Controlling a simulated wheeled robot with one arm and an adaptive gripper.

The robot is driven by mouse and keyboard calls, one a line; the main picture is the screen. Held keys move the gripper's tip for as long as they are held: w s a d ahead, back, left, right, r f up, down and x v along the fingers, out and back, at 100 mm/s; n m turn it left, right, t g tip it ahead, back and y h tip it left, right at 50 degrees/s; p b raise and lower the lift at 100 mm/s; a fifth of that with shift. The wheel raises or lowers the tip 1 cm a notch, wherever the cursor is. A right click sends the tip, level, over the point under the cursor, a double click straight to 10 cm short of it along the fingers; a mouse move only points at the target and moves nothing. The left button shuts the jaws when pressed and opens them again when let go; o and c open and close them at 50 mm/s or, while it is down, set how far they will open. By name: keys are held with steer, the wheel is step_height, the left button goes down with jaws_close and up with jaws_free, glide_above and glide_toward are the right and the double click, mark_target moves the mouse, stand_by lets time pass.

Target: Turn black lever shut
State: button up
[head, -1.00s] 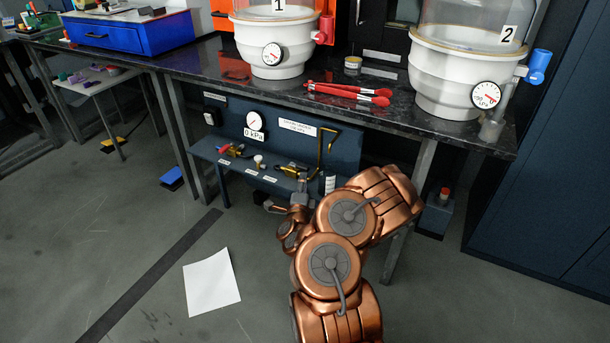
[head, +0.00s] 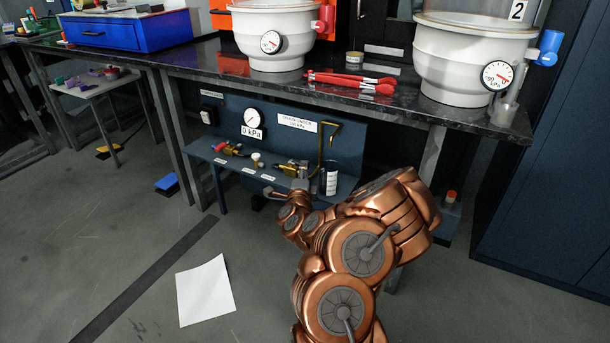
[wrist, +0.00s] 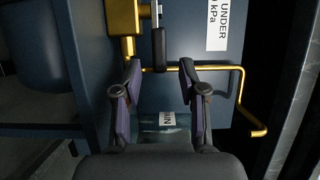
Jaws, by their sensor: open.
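The black lever (wrist: 159,49) shows in the wrist view at top centre, beside a brass valve body (wrist: 125,28). It lies lengthwise in the picture, with its near end between or just beyond my fingertips. My gripper (wrist: 159,68) is open, with one purple-padded finger on each side of the lever's line and a visible gap to both. I cannot tell how deep the lever sits between them. In the head view a brass valve (head: 290,168) sits on the panel's shelf, close to my gripper (head: 290,190), which is partly hidden by my wrist; the lever is not clear there.
A bent brass pipe (wrist: 238,85) runs right of my fingers. The blue panel (head: 285,108) carries a gauge (head: 252,118) reading 0 kPa. The bench top (head: 210,64) overhangs the shelf. A red-handled valve (head: 232,148) is further left. Paper (head: 205,290) lies on the floor.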

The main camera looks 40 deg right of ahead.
steer(key=shift+w+d, duration=0.25)
steer(key=shift+x, duration=1.05)
jaws_close()
